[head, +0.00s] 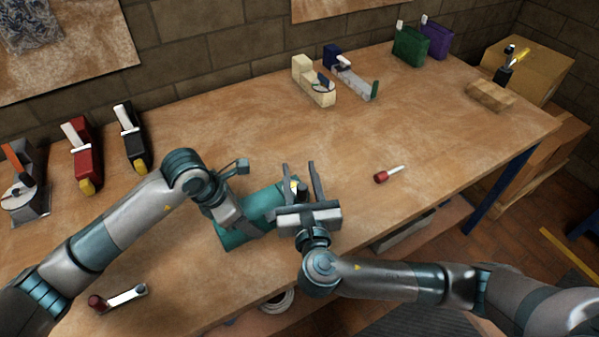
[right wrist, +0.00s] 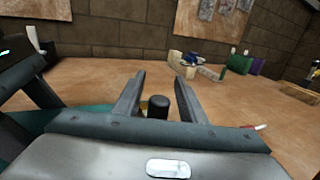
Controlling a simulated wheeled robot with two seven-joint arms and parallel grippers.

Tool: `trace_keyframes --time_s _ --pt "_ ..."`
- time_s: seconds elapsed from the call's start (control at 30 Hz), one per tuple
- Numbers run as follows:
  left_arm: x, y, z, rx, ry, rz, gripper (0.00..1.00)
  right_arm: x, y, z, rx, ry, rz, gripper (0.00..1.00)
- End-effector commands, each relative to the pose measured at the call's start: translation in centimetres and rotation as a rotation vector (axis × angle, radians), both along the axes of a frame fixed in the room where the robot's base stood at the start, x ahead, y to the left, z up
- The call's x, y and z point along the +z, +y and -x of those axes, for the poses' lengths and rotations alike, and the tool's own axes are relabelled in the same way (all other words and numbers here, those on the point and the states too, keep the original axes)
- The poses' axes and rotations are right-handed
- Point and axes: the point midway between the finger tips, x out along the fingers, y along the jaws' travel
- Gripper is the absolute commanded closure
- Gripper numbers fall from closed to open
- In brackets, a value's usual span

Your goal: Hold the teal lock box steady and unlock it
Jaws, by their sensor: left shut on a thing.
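The teal lock box (head: 234,237) lies on the near middle of the workbench, partly hidden by both grippers. My left gripper (head: 240,192) is at the box's left part and is shut on it. My right gripper (head: 302,180) is over the box's right end, with its fingers apart. A small yellow and black piece (head: 295,187) shows between those fingers. In the right wrist view a black knob (right wrist: 157,107) stands between the open fingers, with clear gaps on both sides. I cannot tell whether this piece is a key in the lock.
A red-handled tool (head: 381,177) lies to the right on the bench (head: 430,130). Another red-ended tool (head: 118,298) lies front left. Clamp-like tools, including a red one (head: 82,150), line the left back. A cream block (head: 312,80) stands at the back. The right middle is mostly clear.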

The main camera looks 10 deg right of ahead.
Motion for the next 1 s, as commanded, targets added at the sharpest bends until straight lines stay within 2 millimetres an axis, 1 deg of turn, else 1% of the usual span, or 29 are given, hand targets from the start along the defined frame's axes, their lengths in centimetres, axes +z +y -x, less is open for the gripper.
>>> trace_keyframes --time_s 0.1,0.33,0.37,0.4,0.5,0.83,1.0 --pt "0.07 -0.03 -0.03 0.000 -0.001 0.001 0.80 0.06 0.00 -0.29 0.000 -0.001 0.000 0.62" --pt "0.07 -0.03 -0.03 0.000 0.000 0.001 0.80 0.05 0.01 -0.27 0.000 -0.001 0.000 0.62" --pt "0.07 -0.03 -0.03 0.000 0.000 0.001 0.80 0.05 0.01 -0.26 0.000 -0.001 0.000 0.70" --pt "0.07 -0.03 -0.03 0.000 0.000 0.001 0.80 0.04 0.01 -0.26 0.000 -0.001 0.000 0.79" --pt "0.06 -0.03 -0.02 0.000 0.000 0.001 0.80 0.04 0.01 -0.25 0.000 -0.001 0.000 1.00" --pt "0.06 -0.02 -0.03 0.000 0.000 0.001 0.80 0.03 -0.07 -0.31 0.018 -0.001 0.001 1.00" --pt "0.07 -0.03 -0.02 0.000 0.000 0.001 0.80 -0.01 -0.16 -0.42 0.069 -0.001 0.003 1.00"
